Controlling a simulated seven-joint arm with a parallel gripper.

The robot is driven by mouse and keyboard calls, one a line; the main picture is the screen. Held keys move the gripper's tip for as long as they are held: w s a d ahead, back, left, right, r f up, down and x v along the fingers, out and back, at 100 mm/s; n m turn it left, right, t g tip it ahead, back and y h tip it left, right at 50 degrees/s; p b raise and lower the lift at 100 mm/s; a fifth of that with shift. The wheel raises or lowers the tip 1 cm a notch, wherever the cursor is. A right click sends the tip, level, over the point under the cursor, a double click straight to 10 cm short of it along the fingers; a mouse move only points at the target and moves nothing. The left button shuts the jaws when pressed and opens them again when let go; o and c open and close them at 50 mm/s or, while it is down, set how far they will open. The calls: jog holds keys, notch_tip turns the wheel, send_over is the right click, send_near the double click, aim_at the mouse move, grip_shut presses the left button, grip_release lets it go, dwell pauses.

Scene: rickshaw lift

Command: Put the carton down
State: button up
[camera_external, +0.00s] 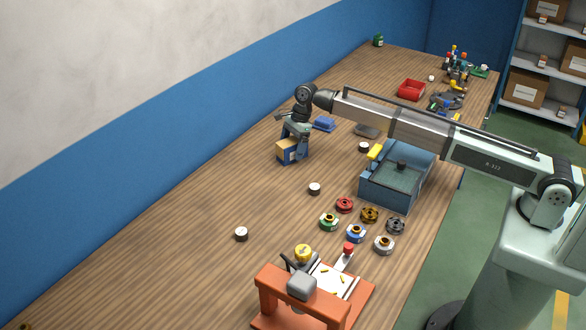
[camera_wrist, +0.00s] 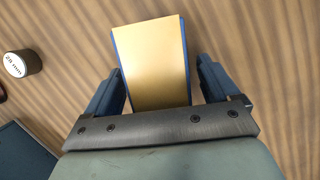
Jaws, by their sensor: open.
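The carton (camera_external: 284,153) is a small box with a tan-yellow top and blue sides, near the far left part of the wooden table. My gripper (camera_external: 296,143) is directly over it, pointing down. In the wrist view the carton (camera_wrist: 152,62) lies between the two blue fingers of my gripper (camera_wrist: 160,85), with a visible gap on the right and a narrow one on the left. The gripper is open. The carton appears to rest on the table, though its underside is hidden.
A blue-grey bin (camera_external: 392,190) stands right of the carton. Several small white-topped cylinders (camera_external: 314,188) are scattered on the wooden table (camera_external: 190,225). A blue item (camera_external: 324,124) lies just behind the gripper. Coloured spools (camera_external: 345,205) and an orange fixture (camera_external: 283,288) are nearer the front.

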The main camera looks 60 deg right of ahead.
jog(key=v, duration=1)
jog(key=shift+d+r, duration=0.1)
jog(key=shift+r, duration=0.15)
jog(key=shift+o, duration=0.4)
